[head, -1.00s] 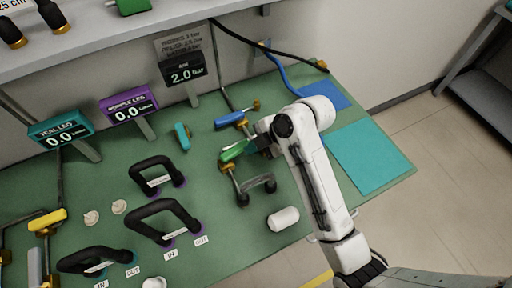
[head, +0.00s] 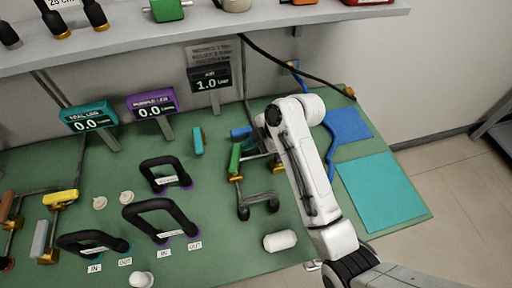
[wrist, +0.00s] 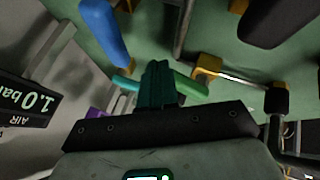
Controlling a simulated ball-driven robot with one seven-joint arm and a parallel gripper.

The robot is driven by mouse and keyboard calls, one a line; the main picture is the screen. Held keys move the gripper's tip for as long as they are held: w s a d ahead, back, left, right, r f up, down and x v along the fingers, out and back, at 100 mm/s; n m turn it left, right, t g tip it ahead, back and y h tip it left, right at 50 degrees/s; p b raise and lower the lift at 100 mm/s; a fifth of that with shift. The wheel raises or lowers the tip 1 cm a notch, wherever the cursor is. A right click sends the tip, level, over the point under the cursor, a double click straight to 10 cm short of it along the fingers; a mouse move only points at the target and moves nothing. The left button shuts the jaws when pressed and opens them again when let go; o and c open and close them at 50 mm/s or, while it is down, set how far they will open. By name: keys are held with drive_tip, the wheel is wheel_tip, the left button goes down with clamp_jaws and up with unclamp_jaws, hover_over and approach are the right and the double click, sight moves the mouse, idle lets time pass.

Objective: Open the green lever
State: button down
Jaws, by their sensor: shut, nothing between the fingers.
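The green lever (head: 235,158) sits on a brass valve (head: 236,178) on the green bench in the head view. Its handle points toward the back of the bench. In the wrist view the green lever (wrist: 192,87) shows just right of the fingertips, with the brass valve (wrist: 206,68) at its right end. My gripper (wrist: 158,82) is shut and empty, its dark teal fingers partly over the lever. I cannot tell whether they touch it. In the head view my white arm hides most of the gripper.
A blue lever (head: 240,132) is close behind the green one; in the wrist view it is at upper left (wrist: 103,30). The AIR display (head: 210,80) reads 1.0. Black handles (head: 165,174) stand to the left. A teal mat (head: 382,190) lies clear at right.

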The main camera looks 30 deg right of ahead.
sight(235, 143)
drive_tip(key=shift+w+a+f, duration=0.1)
drive_tip(key=shift+w+a, duration=0.5)
drive_tip(key=shift+w, duration=0.3)
drive_tip(key=shift+w+a, duration=0.3)
drive_tip(key=shift+a, duration=0.3)
